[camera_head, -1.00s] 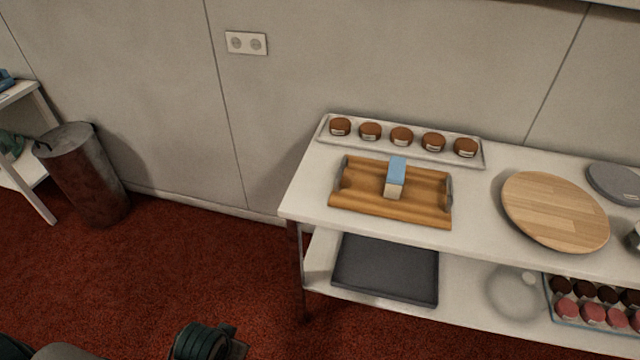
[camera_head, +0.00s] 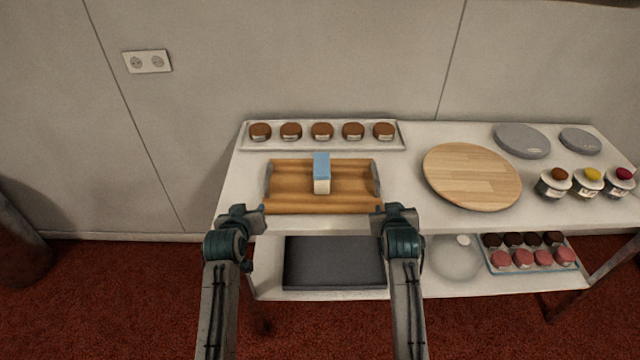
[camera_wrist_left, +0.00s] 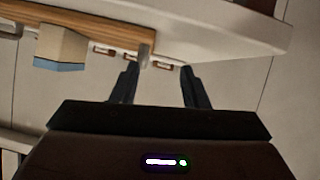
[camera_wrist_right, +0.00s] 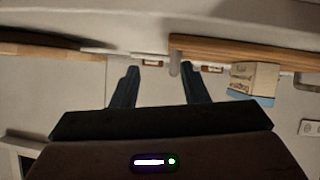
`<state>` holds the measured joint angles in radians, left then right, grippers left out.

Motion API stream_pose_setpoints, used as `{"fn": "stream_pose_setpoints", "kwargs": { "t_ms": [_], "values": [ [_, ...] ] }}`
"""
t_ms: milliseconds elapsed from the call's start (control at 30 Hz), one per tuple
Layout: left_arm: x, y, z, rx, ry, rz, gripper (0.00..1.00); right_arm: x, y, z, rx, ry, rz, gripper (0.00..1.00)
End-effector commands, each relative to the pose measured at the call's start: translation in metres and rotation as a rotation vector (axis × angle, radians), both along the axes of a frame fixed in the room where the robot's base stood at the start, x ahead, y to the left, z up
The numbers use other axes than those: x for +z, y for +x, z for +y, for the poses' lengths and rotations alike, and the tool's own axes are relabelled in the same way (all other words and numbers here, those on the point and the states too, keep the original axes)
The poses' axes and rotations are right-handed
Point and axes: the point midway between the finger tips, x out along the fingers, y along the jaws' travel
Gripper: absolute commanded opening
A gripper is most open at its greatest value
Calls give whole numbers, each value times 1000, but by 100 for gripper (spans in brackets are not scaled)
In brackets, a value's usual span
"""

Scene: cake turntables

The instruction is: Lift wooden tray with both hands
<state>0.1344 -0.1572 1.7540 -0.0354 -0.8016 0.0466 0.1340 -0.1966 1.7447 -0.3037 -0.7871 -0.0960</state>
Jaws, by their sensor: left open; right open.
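The wooden tray (camera_head: 290,203) lies on the white table's upper shelf, with a metal handle at each short end. A blue and cream box (camera_head: 321,174) stands upright on it. My left gripper (camera_head: 246,213) is in front of the tray's left end, apart from it. My right gripper (camera_head: 396,210) is in front of the right end, also apart. Both are open and empty. In the left wrist view the tray's left handle (camera_wrist_left: 146,56) shows ahead between the open fingers (camera_wrist_left: 158,84).
A white platter (camera_head: 258,145) with several brown cakes lies behind the tray. A round wooden board (camera_head: 470,178) is to the right, with grey discs (camera_head: 522,141) and small jars (camera_head: 588,184) beyond. A dark tray (camera_head: 335,265) lies on the lower shelf (camera_head: 268,283).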

Motion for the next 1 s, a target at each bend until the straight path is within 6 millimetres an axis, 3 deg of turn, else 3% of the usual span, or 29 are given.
{"fn": "stream_pose_setpoints", "kwargs": {
  "t_ms": [100, 300, 667, 1000],
  "values": [
    [18, 30, -16, -4, -24, -65, 41, 19, 30, 18, 21, -11, -64, 41],
    [27, 42, -22, -5, -33, -96, 41, 27, 42, 25, 29, -19, -96, 41],
    [23, 48, -22, -5, -32, -92, 41, 24, 49, 24, 29, -20, -93, 41],
    [2, 100, -27, -5, -32, -91, 41, 3, 100, 19, 30, -21, -92, 41]
  ]
}}
